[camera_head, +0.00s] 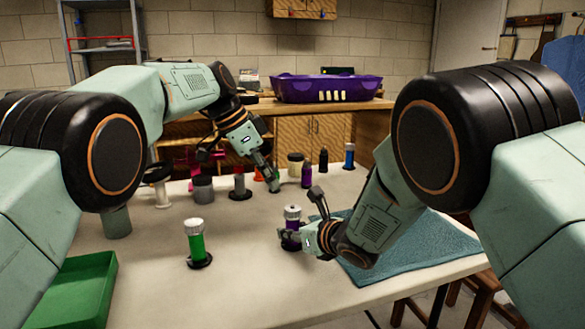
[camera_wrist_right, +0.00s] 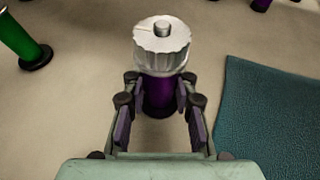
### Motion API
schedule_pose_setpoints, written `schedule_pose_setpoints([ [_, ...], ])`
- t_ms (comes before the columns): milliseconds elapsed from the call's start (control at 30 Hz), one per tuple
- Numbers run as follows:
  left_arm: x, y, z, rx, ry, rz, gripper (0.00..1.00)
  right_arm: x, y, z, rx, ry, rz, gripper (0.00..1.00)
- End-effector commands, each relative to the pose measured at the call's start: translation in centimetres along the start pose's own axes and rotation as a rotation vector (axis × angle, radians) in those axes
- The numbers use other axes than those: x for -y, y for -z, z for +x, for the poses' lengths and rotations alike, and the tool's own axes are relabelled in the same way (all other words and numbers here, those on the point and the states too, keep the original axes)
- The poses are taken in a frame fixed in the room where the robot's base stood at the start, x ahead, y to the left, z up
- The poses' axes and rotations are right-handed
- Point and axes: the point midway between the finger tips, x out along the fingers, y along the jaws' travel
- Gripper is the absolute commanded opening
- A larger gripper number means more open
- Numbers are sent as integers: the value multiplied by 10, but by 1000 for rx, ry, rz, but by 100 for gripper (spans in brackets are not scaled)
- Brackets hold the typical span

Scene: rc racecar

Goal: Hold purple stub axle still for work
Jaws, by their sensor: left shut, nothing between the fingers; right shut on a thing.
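The purple stub axle (camera_head: 291,222) stands upright on the table, with a pale ribbed cap (camera_wrist_right: 162,46) on its top end. My right gripper (camera_wrist_right: 158,97) is shut around its purple shaft just below the cap, one finger on each side. In the head view my right gripper (camera_head: 293,237) reaches it from the right and partly hides its lower part.
A green axle with a pale cap (camera_head: 196,243) stands to the left. Grey, purple, black and blue upright parts stand farther back. A teal mat (camera_head: 420,248) lies right, a green tray (camera_head: 85,290) front left. A purple crate (camera_head: 325,89) sits on the back bench. The front middle is clear.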

Motion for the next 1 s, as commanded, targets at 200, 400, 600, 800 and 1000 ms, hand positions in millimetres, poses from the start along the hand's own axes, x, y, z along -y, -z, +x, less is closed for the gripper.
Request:
schedule_pose_setpoints([
  [200, 0, 0, 0, 1, 0, -1, 0, 0, 0, 0, 1, 0, 0, 0],
  [400, 0, 0, 0, 1, 0, -1, 0, 0, 0, 0, 1, 0, 0, 34],
  [600, 0, 0, 0, 1, 0, -1, 0, 0, 0, 0, 1, 0, 0, 51],
  [800, 0, 0, 0, 1, 0, 0, 0, 0, 0, 0, 0, 0, 0, 54],
  [1000, 0, 0, 0, 1, 0, 0, 0, 0, 0, -3, 0, 1, 0, 54],
])
